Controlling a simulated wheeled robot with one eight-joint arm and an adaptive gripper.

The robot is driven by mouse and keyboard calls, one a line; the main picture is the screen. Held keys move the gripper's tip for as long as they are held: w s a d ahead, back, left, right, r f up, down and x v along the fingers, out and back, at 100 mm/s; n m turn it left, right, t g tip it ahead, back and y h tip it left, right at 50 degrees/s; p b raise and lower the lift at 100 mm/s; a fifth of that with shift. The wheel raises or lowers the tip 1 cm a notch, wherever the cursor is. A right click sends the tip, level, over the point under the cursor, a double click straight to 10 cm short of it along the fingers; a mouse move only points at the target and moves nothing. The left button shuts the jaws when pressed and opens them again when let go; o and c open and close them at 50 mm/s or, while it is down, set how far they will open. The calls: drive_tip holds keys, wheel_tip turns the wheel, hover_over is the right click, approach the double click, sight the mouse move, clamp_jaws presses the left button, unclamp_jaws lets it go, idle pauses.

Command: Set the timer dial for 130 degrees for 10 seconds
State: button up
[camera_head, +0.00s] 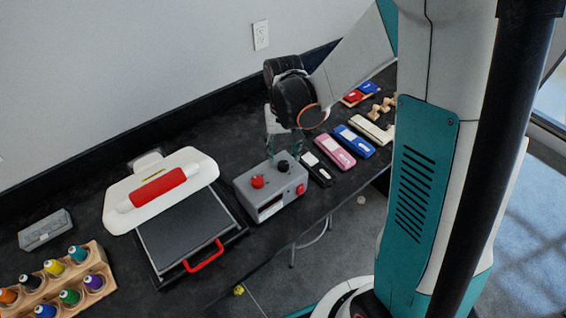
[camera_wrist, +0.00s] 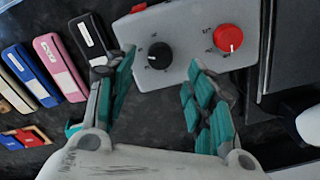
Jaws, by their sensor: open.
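The grey control box (camera_head: 270,190) stands on the dark bench, with a red dial (camera_head: 257,181) and a black dial (camera_head: 283,166) on top. A red switch (camera_head: 301,189) is on its side. My gripper (camera_head: 284,148) is above the box, close to the black dial. In the wrist view, my open gripper (camera_wrist: 163,68) has its teal-padded fingers spread, with the black dial (camera_wrist: 159,55) between and slightly beyond the tips. The red dial (camera_wrist: 228,38) is to the right, outside the fingers. The dial markings are too small to read, so I cannot tell which is the timer.
A heat press (camera_head: 185,225) with a red handle (camera_head: 203,256) stands left of the box. A black case (camera_head: 318,170), a pink case (camera_head: 336,152) and a blue case (camera_head: 355,142) lie right of it. A wooden thread rack (camera_head: 103,258) is at the lower left.

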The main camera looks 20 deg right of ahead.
sight(283, 164)
wheel_tip(283, 164, down, 5)
drive_tip(key=shift+r+b, duration=0.1)
drive_tip(key=shift+b, duration=0.45)
drive_tip(key=c, duration=1.1)
